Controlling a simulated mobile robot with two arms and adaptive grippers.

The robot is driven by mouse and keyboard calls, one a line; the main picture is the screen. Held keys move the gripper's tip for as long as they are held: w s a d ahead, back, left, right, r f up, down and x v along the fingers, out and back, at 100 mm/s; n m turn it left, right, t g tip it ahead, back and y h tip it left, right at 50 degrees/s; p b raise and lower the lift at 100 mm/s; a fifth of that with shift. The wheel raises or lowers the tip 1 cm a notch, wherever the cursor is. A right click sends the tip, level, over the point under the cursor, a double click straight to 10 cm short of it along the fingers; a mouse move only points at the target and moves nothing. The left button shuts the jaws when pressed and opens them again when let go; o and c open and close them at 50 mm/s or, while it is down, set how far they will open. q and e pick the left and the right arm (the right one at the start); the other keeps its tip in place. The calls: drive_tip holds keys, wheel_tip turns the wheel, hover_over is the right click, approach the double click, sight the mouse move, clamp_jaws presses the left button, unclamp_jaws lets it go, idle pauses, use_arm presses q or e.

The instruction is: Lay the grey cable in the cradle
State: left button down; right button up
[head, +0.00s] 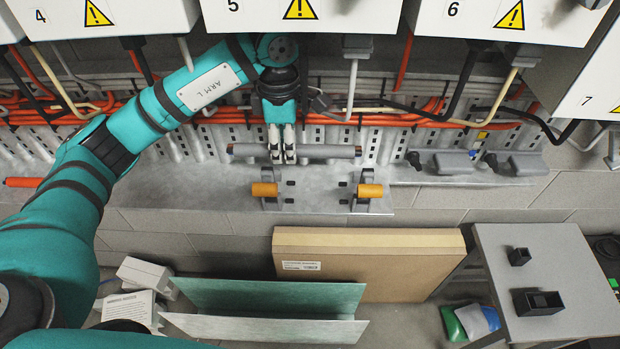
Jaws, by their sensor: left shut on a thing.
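My left gripper (282,158) comes down from above and is shut on the grey cable (330,151), left of its middle. The cable is a short, straight, thick grey length with darker ends and lies level across the picture. The cradle has two dark supports with orange parts, one at the left (264,190) and one at the right (370,191), on a metal ledge (200,188). The cable shows just above the cradle in the picture, apart from the orange parts. Its exact height over the ledge cannot be told. My right gripper is not in view.
White numbered cabinets (305,15) hang above, with orange, black and beige cables (430,115) running behind. Grey connectors (445,162) sit on a ledge at right. Below are a cardboard box (370,255), a green channel (265,298) and a grey table (560,270).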

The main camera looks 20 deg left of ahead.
sight(310, 146)
use_arm(q)
drive_tip(key=d, duration=0.3)
drive_tip(key=w+d+p, duration=0.1)
drive_tip(key=shift+w+d+f, duration=0.1)
drive_tip(key=shift+d+f, duration=0.2)
wheel_tip(310, 146, down, 6)
drive_tip(key=shift+a+f+p, duration=0.15)
drive_tip(key=shift+f+p, duration=0.1)
drive_tip(key=shift+p, duration=0.55)
drive_tip(key=shift+f, duration=0.65)
wheel_tip(310, 146, down, 3)
drive_tip(key=shift+r+p, duration=0.1)
drive_tip(key=shift+p, duration=0.35)
drive_tip(key=shift+f, duration=0.6)
drive_tip(key=c, duration=1.1)
unclamp_jaws()
drive_tip(key=shift+o, duration=0.2)
drive_tip(key=shift+r, duration=0.1)
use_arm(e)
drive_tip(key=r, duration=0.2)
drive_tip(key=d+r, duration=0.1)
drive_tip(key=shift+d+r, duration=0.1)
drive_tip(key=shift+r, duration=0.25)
